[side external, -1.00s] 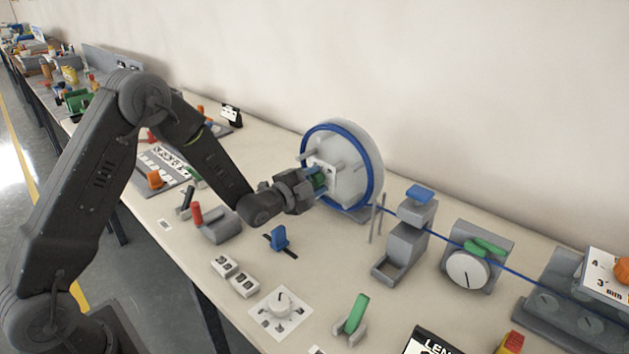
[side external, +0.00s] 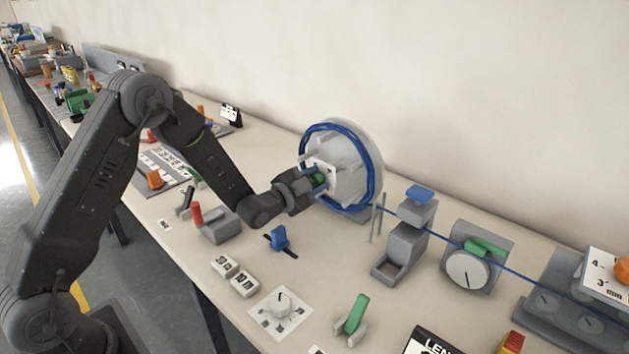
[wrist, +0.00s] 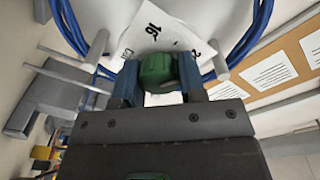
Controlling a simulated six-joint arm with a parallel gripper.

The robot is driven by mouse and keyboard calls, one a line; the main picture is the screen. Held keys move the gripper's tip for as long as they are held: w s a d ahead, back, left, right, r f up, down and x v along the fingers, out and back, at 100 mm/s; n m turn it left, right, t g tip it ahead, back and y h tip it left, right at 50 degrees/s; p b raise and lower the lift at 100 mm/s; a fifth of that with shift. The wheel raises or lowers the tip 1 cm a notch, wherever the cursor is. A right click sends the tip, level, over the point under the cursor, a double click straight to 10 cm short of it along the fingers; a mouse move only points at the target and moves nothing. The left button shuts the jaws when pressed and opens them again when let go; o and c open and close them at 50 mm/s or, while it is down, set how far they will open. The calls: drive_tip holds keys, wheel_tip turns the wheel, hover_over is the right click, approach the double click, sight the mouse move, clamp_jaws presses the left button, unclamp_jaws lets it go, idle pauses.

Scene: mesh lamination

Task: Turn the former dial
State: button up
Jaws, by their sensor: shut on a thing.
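The former dial is a green knob (wrist: 157,72) at the centre of a white round former (side external: 349,180) with pegs and blue cable (side external: 372,185) wound around it. The former stands upright near the wall. My gripper (side external: 314,181) reaches the former's front face from the left. In the wrist view, its two blue-grey fingers (wrist: 190,78) stand on either side of the green knob and are shut on it. A white label with printed marks (wrist: 152,30), one reading about 16, shows behind the knob. The side view mostly hides the knob behind my gripper.
A grey cable guide with a blue top (side external: 408,235) and a gauge with a green lever (side external: 470,265) stand right of the former. A blue slider (side external: 279,239), a white dial plate (side external: 281,312) and a red-handled lever (side external: 198,214) are nearer on the bench.

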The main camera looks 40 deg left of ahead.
drive_tip(key=n, duration=0.5)
drive_tip(key=shift+n, duration=0.3)
idle(0.4)
drive_tip(key=o, duration=0.9)
drive_tip(key=s, duration=1.3)
drive_tip(key=shift+s+a+f, duration=0.3)
drive_tip(key=shift+s, duration=0.1)
